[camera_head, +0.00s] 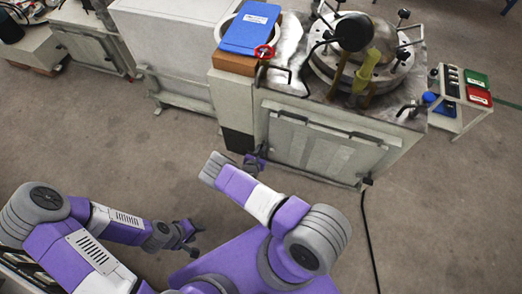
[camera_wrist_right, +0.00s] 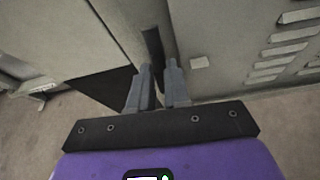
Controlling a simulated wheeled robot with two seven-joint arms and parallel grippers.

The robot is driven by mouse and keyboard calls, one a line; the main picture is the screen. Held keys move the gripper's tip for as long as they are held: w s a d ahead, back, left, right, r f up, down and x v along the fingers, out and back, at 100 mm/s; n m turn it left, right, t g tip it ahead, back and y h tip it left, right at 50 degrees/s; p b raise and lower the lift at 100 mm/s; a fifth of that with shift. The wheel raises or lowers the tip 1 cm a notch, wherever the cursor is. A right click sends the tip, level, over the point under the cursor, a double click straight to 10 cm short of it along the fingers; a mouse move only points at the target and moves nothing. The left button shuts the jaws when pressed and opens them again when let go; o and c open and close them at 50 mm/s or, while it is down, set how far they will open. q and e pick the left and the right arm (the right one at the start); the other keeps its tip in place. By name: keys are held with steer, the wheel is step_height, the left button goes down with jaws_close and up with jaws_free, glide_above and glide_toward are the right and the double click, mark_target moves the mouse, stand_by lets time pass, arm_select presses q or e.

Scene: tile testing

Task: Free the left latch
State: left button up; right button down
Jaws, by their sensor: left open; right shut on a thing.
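My right gripper (camera_wrist_right: 158,72) is at the lower left front edge of this cabinet. Its fingers are a small gap apart and shut on the left latch, which is mostly hidden between them. A dark upright strip (camera_wrist_right: 153,48) shows on the cabinet just beyond the fingertips. A small dark latch (camera_head: 368,180) shows at the panel's lower right. My left gripper (camera_head: 192,237) is open and empty above the floor.
A black cable (camera_head: 371,230) runs down across the floor. A small cart (camera_head: 463,100) stands at right.

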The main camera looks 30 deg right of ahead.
steer(key=shift+n+g, duration=0.3)
steer(key=shift+n, duration=0.1)
steer(key=c, duration=1.2)
jaws_free()
steer(key=p+v, duration=0.3)
steer(key=v, duration=0.4)
steer(key=shift+s+a, duration=0.2)
steer(key=shift+a, duration=0.1)
